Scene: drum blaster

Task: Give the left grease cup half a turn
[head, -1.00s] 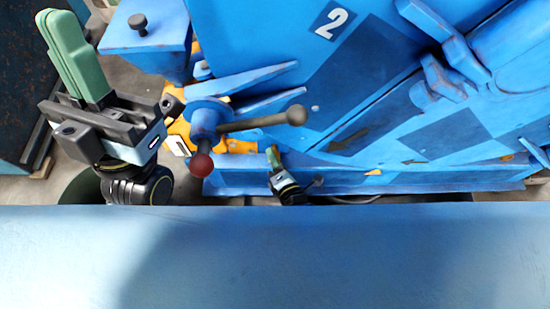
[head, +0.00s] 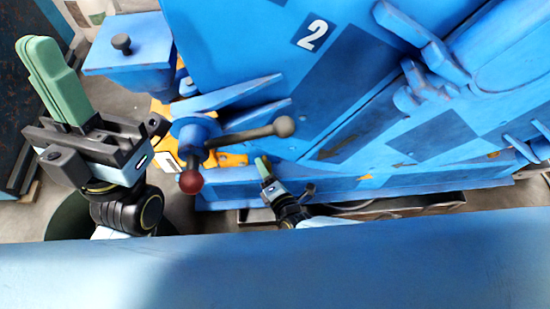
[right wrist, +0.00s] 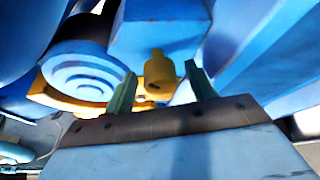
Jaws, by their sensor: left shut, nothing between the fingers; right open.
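A small yellow cylinder with a narrower neck, which looks like a grease cup (right wrist: 158,78), shows in the right wrist view under a blue block. It appears between the two green fingers of my right gripper (head: 264,167), which is open. I cannot tell whether the fingers are level with it or touching it. I do not make out this cup in the head view, so I cannot tell which cup it is. My left gripper (head: 52,78) is shut and empty, fingers pointing up, at the left of the head view, apart from the machine.
A blue box with a black knob (head: 122,43) is at upper left. A wide blue surface (head: 300,270) fills the foreground.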

